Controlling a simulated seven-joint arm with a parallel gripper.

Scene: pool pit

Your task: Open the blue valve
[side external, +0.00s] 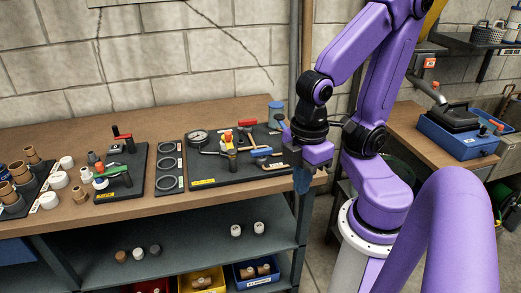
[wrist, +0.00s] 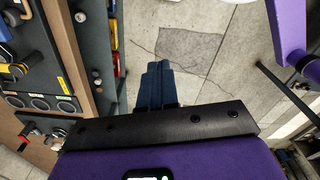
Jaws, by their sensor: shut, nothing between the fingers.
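What looks like the blue valve, a fitting with a flat blue handle (side external: 260,153), lies on the dark board (side external: 205,182) near the right end of the bench. Beside it on its left stands a yellow-handled fitting (side external: 231,146), and a red-handled one (side external: 247,124) is behind. My gripper (side external: 302,182) is just right of the board, beyond the bench's right end, pointing down. In the wrist view its fingers (wrist: 158,80) are together and empty above the floor. A blue piece (wrist: 5,28) shows at that view's left edge, cut off; I cannot tell if it is the valve.
Another board (side external: 130,160) holds red- and green-handled valves. The bench's lower shelf (side external: 190,248) holds small fittings. Bare concrete floor (wrist: 190,50) lies below my fingers.

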